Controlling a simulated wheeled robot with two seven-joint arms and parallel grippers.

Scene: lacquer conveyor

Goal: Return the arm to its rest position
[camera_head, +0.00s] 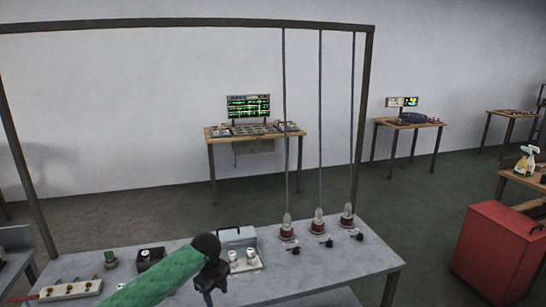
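A green arm link with a black rounded joint, which appears to be my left arm, reaches in from the bottom edge, left of centre. It is over the front of the grey workbench (325,265). At its end a dark gripper (208,287) points down. Its fingers are small and dark, so I cannot tell if they are open or shut or hold anything. My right gripper is not in view.
Three hanging rods end above red-based insulators (318,228) on the bench's right side. A white strip with knobs (70,290) lies at left. A dark metal frame (190,22) spans the bench. A red cabinet (497,250) stands right.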

